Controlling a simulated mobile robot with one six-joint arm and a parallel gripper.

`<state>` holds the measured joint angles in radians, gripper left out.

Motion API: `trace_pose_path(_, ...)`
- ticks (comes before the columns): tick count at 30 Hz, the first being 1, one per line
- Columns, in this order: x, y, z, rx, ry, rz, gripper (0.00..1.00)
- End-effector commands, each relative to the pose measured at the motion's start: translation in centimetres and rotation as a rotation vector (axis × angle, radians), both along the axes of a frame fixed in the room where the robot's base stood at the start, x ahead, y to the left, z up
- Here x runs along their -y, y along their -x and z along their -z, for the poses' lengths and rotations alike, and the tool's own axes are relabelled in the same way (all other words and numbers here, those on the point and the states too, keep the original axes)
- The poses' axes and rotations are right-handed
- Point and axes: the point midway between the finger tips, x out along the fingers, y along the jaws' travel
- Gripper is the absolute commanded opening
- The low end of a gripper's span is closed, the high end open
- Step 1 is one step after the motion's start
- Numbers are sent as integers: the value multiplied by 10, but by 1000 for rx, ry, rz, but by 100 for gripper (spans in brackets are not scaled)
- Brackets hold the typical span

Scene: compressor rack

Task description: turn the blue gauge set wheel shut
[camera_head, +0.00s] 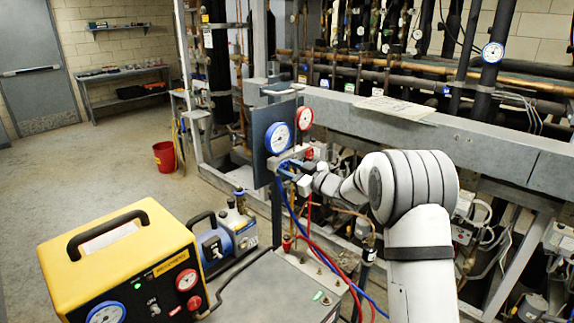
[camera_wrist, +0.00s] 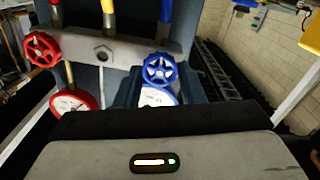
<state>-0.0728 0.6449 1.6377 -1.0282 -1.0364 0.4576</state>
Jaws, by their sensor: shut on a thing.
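The blue gauge set wheel (camera_wrist: 160,69) is a spoked handwheel on the gauge manifold (camera_wrist: 105,50), in front of the blue-rimmed gauge (camera_wrist: 158,96) in the wrist view. My gripper (camera_head: 294,175) reaches the manifold from the right in the head view and is shut on the blue wheel. Dark finger shapes stand on both sides of the wheel in the wrist view. The exact finger contact is hard to make out. The red wheel (camera_wrist: 42,49) sits to the left, by the red gauge (camera_wrist: 72,103). Both gauges also show in the head view, the blue one (camera_head: 278,138) larger.
Red and blue hoses (camera_head: 318,250) hang below the manifold. A grey beam (camera_head: 450,135) and many pipes run behind my arm. A yellow machine (camera_head: 120,260) and a blue pump (camera_head: 225,240) stand at the front left. Open floor lies around the red bucket (camera_head: 165,157).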

Motion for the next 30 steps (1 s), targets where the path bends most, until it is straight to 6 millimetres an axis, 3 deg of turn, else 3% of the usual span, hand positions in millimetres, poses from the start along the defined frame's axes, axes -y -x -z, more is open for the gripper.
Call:
trace_pose_path(22,0,0,3,-74,-53,0,13)
trace_pose_path(23,0,0,3,-74,-53,0,36)
trace_pose_path(30,0,0,2,-71,-54,-1,56)
